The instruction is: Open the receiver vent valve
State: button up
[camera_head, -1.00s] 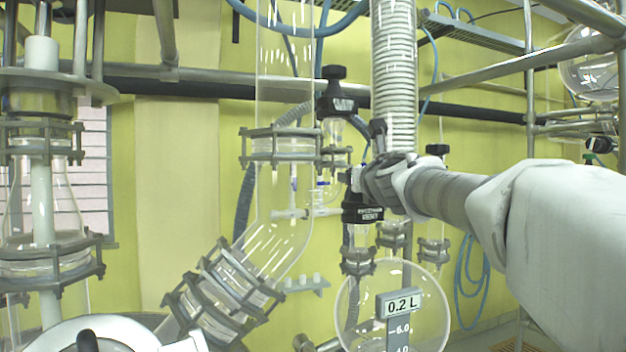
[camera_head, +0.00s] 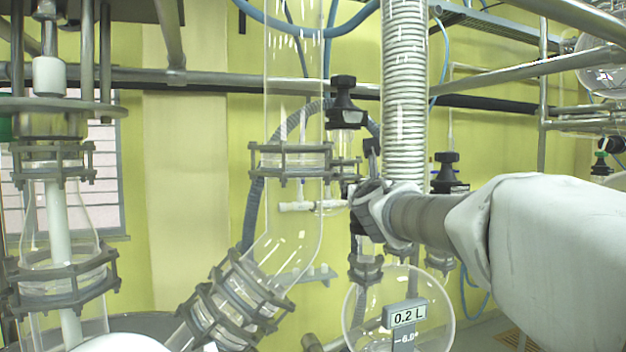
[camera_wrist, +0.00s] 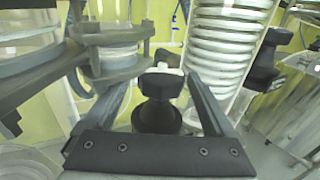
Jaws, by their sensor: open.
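The round glass receiver (camera_head: 365,312) with a grey display reading 0.2 L hangs at the lower middle of the head view. My gripper (camera_head: 362,208) is above it, among its necks, seen from behind and partly hidden by my wrist. In the wrist view my gripper (camera_wrist: 160,82) is open, one finger on each side of a black faceted valve knob (camera_wrist: 160,88). Gaps show between the knob and both fingers. A black body is below the knob. I cannot tell for certain that this knob is the receiver vent valve.
A ribbed glass column (camera_head: 405,90) stands close to the gripper. Other black valve knobs stand up left (camera_head: 343,95) and to the right (camera_head: 447,168). A clamped glass pipe (camera_head: 290,215) is on the left. Metal flanges (camera_wrist: 108,50) sit close to the left finger.

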jog(key=shift+r+m+g+h+p, duration=0.15)
jog(key=shift+m+h+p, duration=0.4)
jog(key=shift+p, duration=0.75)
jog(key=shift+r+m+g+h+p, duration=0.15)
jog(key=shift+m+h+p, duration=0.2)
jog(key=shift+h+p, duration=0.65)
jog(key=p, duration=0.2)
jog(key=shift+m+h+p, duration=0.3)
jog(key=shift+m+h, duration=0.05)
jog(key=shift+m, duration=0.05)
jog(key=b+v, duration=0.3)
jog(key=v, duration=1.4)
jog(key=shift+a+g, duration=0.3)
jog(key=shift+s, duration=0.15)
